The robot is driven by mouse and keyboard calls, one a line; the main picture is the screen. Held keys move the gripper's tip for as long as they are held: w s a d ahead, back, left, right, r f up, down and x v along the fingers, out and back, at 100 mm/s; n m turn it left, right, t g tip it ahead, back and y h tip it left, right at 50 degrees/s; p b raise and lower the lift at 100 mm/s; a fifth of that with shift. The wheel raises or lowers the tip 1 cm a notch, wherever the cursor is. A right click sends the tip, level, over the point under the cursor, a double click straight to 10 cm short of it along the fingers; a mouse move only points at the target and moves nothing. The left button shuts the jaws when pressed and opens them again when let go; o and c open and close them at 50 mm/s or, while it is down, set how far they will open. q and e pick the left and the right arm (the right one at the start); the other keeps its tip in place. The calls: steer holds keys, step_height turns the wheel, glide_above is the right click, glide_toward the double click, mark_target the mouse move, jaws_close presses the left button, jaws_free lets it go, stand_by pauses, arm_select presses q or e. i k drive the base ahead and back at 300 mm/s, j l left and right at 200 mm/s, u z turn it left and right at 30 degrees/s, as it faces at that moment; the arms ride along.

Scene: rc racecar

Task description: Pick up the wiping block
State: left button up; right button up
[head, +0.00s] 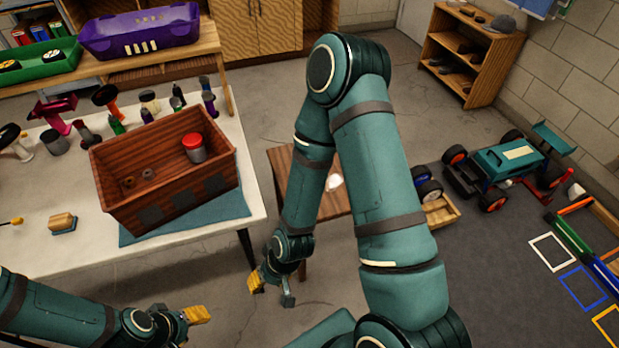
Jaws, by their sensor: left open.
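The wiping block (62,221) is a small tan wooden block with a blue-grey underside. It lies on the near left part of the white-topped table (60,275), left of the brown wooden crate. My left gripper (188,317) has a yellow finger pad and is open and empty. It is low in the picture, to the right of and nearer than the block, clear of it. My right gripper (271,290) hangs beyond the table's right edge with its fingers apart and nothing between them.
The brown crate (120,205) holds a red-lidded jar (194,147) and small round parts, on a blue mat (235,206). Several bottles and tools stand behind it. A yellow-tipped tool (14,221) lies left of the block. A small brown table (335,205) stands behind my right arm.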

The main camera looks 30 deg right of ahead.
mark_target(64, 222)
steer(key=j+z, duration=0.15)
steer(key=z, duration=0.2)
steer(key=j+z, duration=0.2)
steer(key=z, duration=0.15)
steer(key=j+z, duration=0.2)
steer(key=z, duration=0.15)
steer(key=j+z, duration=0.2)
steer(key=j, duration=0.3)
steer(key=k+j+z, duration=0.2)
steer(key=j, duration=0.3)
steer(key=i, duration=0.05)
